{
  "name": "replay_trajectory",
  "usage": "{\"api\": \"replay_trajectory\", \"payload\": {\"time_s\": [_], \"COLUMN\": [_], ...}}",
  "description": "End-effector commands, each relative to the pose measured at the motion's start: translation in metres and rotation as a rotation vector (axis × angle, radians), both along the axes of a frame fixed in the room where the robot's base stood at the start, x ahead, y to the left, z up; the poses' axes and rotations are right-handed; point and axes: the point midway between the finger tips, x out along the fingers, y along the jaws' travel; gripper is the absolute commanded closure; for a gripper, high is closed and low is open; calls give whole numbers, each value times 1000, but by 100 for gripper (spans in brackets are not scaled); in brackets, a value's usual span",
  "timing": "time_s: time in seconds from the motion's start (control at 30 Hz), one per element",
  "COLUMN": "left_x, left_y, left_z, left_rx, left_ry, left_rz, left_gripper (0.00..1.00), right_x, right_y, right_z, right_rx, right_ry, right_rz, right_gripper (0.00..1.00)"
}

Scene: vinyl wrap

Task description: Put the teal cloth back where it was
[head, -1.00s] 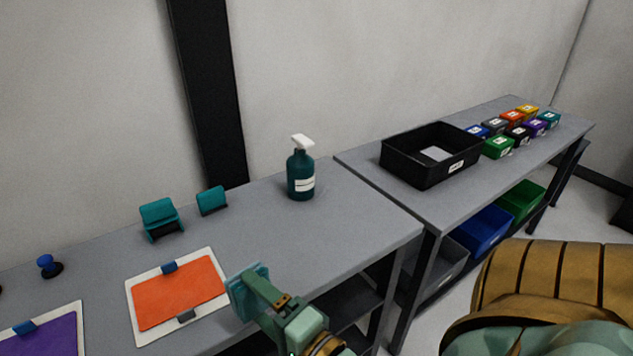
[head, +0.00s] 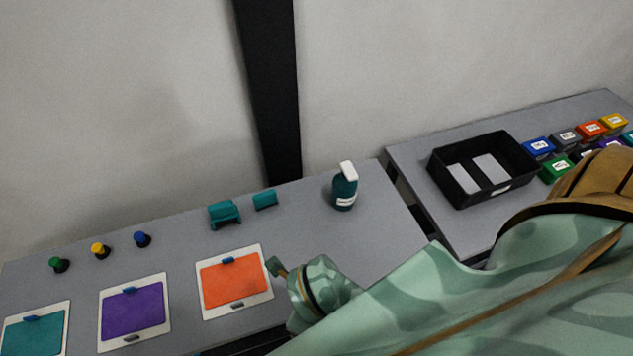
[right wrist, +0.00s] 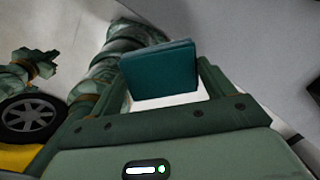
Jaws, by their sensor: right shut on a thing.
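The teal cloth (right wrist: 160,68) is a folded pad between the fingers of my right gripper (right wrist: 163,85), which is shut on it. In the head view my right gripper (head: 276,267) is at the right edge of the orange panel; my forearm and sleeve hide most of it, and the cloth is hardly visible there. What seems to be my left gripper (right wrist: 42,60) shows small at the left of the right wrist view, away from the cloth; its jaws are unclear. It is not in the head view.
The grey bench (head: 330,245) holds teal, purple (head: 133,311) and orange (head: 234,279) panels, several knobs, two teal blocks (head: 224,213) (head: 265,199) and a spray bottle (head: 344,188). A black bin (head: 480,190) and small coloured boxes stand on the right bench. Bench around the bottle is clear.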

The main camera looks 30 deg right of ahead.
Motion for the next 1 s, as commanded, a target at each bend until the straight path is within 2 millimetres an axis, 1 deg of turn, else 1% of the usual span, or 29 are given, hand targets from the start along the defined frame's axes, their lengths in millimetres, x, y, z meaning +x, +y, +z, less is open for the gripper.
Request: {"api": "replay_trajectory", "payload": {"time_s": [0.03,0.1,0.17,0.27,0.47,0.5,0.6,0.7,0.87,0.97,1.0], "left_x": [0,0,0,0,0,-1,-1,-1,-1,-2,-3], "left_y": [0,0,0,-1,-4,-4,-6,-7,-7,-6,-6], "left_z": [10,9,4,-12,-48,-61,-82,-93,-99,-108,-115], "left_rx": [0,0,0,-1,-4,-6,-9,-8,-9,-8,-9], "left_ry": [-1,-1,-1,0,3,3,5,6,7,9,11], "left_rz": [0,0,0,-1,-1,-2,-2,-2,-2,-2,-2], "left_gripper": [100,100,100,100,100,100,100,100,100,100,100], "right_x": [-5,-6,-1,17,64,68,80,88,93,98,100], "right_y": [6,9,6,-10,-48,-52,-62,-68,-73,-76,-79], "right_z": [9,7,2,-13,-42,-54,-72,-82,-86,-93,-99], "right_rx": [16,28,33,30,28,31,31,32,31,31,31], "right_ry": [10,16,18,15,15,16,17,18,17,17,17], "right_rz": [-5,-8,-10,-11,-11,-10,-10,-9,-9,-9,-9], "right_gripper": [40,40,40,40,40,40,40,40,40,40,40]}}
